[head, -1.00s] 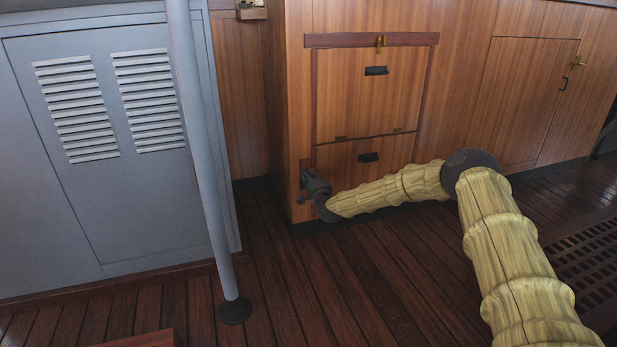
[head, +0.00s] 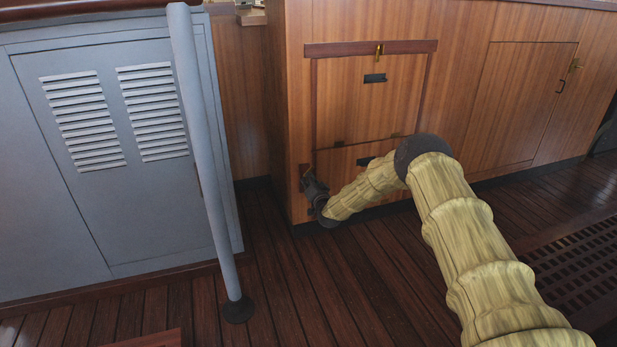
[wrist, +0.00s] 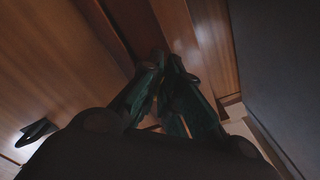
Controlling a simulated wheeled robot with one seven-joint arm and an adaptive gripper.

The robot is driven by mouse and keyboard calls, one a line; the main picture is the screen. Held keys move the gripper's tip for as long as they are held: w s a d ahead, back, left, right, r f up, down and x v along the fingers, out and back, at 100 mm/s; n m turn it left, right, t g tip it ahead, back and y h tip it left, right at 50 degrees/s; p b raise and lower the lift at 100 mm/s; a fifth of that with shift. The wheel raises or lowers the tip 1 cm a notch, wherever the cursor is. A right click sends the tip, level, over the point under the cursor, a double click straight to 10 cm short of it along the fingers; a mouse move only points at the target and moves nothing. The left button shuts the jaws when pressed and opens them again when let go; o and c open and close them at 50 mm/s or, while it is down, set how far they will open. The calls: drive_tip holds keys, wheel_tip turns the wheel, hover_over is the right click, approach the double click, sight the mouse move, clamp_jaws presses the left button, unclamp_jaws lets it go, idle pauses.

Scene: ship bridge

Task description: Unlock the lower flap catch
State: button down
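The lower flap (head: 345,180) is a wooden panel low on the cabinet front, with a black recessed handle (head: 365,161). That handle also shows at the left of the wrist view (wrist: 37,132). My gripper (head: 308,180) is at the flap's left edge, by a dark wood strip with a small brass piece (head: 304,170), seemingly the lower flap catch. In the wrist view my two dark fingers (wrist: 164,65) converge close together near the dark strip (wrist: 108,28). The catch is hidden behind them there, and I cannot tell whether they grip it.
The upper flap (head: 365,105) above looks closed, with a brass catch (head: 379,51) at its top. A grey pole (head: 205,150) and a grey louvred locker (head: 110,160) stand to the left. Wooden floor (head: 300,290) is clear in front; a grating (head: 580,265) lies at right.

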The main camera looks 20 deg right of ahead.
drive_tip(key=shift+n+p, duration=1.85)
drive_tip(key=shift+n, duration=2.25)
drive_tip(key=c, duration=1.7)
unclamp_jaws()
drive_tip(key=shift+f, duration=0.1)
drive_tip(key=shift+o, duration=0.2)
drive_tip(key=shift+s, duration=0.1)
drive_tip(key=s, duration=1.1)
drive_tip(key=shift+s+d, duration=0.3)
drive_tip(key=shift+s, duration=0.1)
